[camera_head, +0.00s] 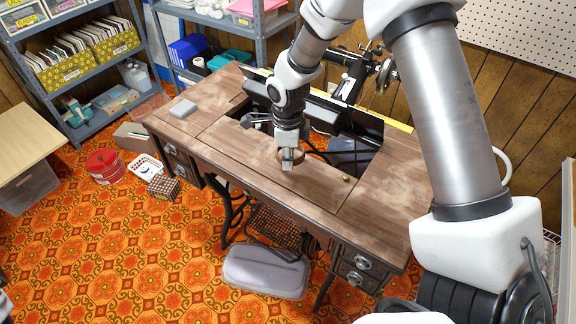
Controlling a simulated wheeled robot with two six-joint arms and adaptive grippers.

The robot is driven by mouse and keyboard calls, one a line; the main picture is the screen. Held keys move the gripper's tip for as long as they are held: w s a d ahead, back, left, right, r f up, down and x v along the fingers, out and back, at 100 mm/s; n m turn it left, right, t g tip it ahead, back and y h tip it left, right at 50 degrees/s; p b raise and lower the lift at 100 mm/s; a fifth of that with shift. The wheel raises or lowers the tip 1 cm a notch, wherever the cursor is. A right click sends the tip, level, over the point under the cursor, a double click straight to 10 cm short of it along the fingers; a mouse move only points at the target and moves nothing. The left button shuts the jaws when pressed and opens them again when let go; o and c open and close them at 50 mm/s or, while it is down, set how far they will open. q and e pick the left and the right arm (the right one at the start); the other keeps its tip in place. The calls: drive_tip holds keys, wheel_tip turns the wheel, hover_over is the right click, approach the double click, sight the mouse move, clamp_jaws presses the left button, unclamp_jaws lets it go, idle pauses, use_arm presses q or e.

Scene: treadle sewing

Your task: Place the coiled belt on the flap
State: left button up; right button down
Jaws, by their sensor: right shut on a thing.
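My right gripper (291,163) reaches down over the wooden sewing table. It is shut on the coiled belt (279,157), a small brown loop partly hidden behind the fingers. The belt is at or just above the tabletop; I cannot tell whether it touches. Below it is the front middle panel of the tabletop, which looks like the flap (245,150), between two seams and in front of the dark opening. My left gripper is not in view.
A small brass piece (346,178) lies right of the gripper. A grey case (265,271) is on the floor in front.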

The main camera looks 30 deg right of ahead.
wheel_tip(320, 180, down, 3)
drive_tip(key=shift+s+a+r, duration=0.1)
drive_tip(key=shift+s+r, duration=0.05)
drive_tip(key=shift+r, duration=0.05)
drive_tip(key=shift+f, duration=0.35)
drive_tip(key=shift+f, duration=0.1)
drive_tip(key=c, duration=1.2)
unclamp_jaws()
wheel_tip(320, 180, up, 12)
drive_tip(key=shift+r, duration=0.2)
